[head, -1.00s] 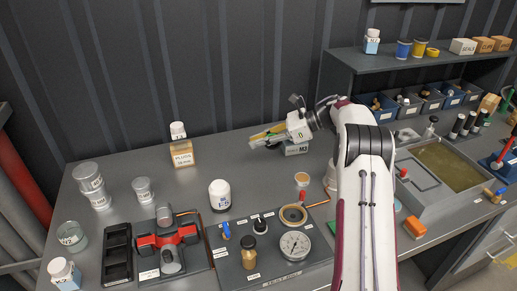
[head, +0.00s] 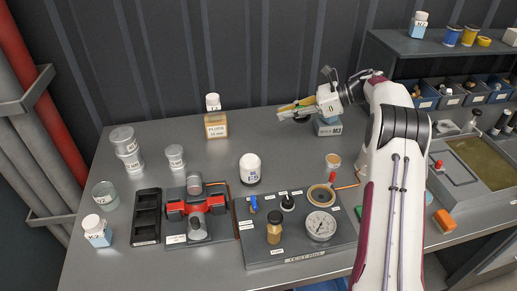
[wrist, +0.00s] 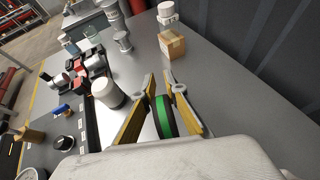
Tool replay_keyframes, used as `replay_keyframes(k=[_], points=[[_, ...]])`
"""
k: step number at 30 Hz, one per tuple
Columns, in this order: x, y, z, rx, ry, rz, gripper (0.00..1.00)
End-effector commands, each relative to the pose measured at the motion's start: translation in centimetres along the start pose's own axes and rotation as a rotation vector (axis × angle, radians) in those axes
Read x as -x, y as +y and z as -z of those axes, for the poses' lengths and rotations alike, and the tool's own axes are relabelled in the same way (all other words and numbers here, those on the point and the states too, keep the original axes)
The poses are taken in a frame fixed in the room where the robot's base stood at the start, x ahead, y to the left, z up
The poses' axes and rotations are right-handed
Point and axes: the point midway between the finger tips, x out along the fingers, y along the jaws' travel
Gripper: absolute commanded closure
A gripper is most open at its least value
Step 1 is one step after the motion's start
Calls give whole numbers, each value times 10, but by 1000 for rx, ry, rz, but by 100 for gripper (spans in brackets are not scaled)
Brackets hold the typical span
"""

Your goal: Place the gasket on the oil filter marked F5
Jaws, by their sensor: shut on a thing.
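My gripper (head: 292,111) is at the back of the bench, above its surface, and points left. In the wrist view its yellow fingers (wrist: 158,118) are shut on the gasket (wrist: 164,116), a green and black ring seen nearly edge-on. The oil filter (head: 250,169), a white-topped canister with a label that seems to read F5, stands upright on the bench, left of and nearer than my gripper. It also shows in the wrist view (wrist: 107,93), left of the fingers, apart from the gasket.
A plugs box (head: 216,126) with a white-capped bottle stands at the back left.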

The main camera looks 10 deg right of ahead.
Motion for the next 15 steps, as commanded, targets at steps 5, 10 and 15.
replay_keyframes(k=[5,10,15], points=[[-18,18,-41,22,0,-48,100],[-38,47,-76,40,1,-98,100],[-55,79,-103,59,2,-147,100]])
